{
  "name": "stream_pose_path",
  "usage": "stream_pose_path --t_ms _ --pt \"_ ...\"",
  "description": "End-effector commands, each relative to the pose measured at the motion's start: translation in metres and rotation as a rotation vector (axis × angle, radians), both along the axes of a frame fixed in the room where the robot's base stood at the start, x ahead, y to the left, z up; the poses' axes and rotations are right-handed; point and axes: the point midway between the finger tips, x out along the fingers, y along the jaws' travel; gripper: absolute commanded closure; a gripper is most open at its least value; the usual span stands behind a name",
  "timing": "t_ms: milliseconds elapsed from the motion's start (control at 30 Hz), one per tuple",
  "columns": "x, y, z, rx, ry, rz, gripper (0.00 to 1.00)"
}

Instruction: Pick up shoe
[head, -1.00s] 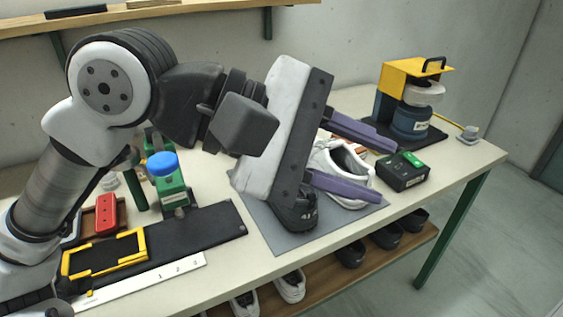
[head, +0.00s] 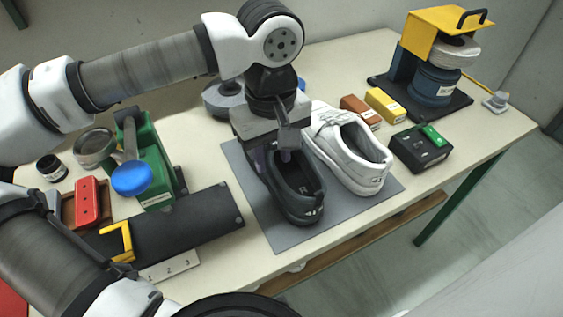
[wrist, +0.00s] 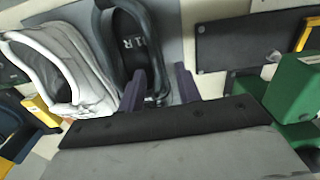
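A black shoe (head: 298,206) stands on a grey mat (head: 290,238), its opening up and its heel toward the front. A white shoe (head: 352,150) stands just right of it. My gripper (head: 268,158) points down over the toe half of the black shoe and hides much of it. In the wrist view the two purple fingers (wrist: 160,76) are apart. The left finger overlaps the black shoe (wrist: 118,20) near its opening; the right finger is beside the shoe's side. I cannot tell whether either finger touches it. The white shoe also shows in the wrist view (wrist: 75,65).
A green press with a blue knob (head: 132,180) and a black board (head: 205,222) stand left of the mat. A black box (head: 420,150), small brown and yellow boxes (head: 385,105) and a yellow-topped machine (head: 437,85) stand to the right. The front right tabletop is clear.

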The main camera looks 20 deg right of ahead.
Motion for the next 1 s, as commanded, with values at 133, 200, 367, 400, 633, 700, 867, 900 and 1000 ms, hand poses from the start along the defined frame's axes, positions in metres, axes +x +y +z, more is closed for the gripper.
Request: stream_pose_path --t_ms 133,200,367,400,633,700,867,900,1000 --pt "-0.001 0.000 -0.024 0.000 0.002 0.000 0.66" --pt "0.000 0.000 -0.031 -0.002 0.001 0.001 0.66" --pt "-0.001 0.000 -0.040 -0.001 0.002 0.000 0.66" --pt "-0.002 -0.001 -0.043 -0.002 0.002 0.000 0.66" --pt "-0.003 -0.001 -0.076 -0.002 0.003 0.000 0.66" --pt "-0.003 -0.001 -0.083 -0.002 0.001 0.000 0.66" --pt "-0.003 -0.001 -0.088 -0.004 0.000 0.000 0.66" --pt "-0.003 -0.001 -0.088 -0.004 0.000 0.000 0.66" --pt "-0.003 -0.001 -0.088 -0.003 0.000 0.000 0.68"
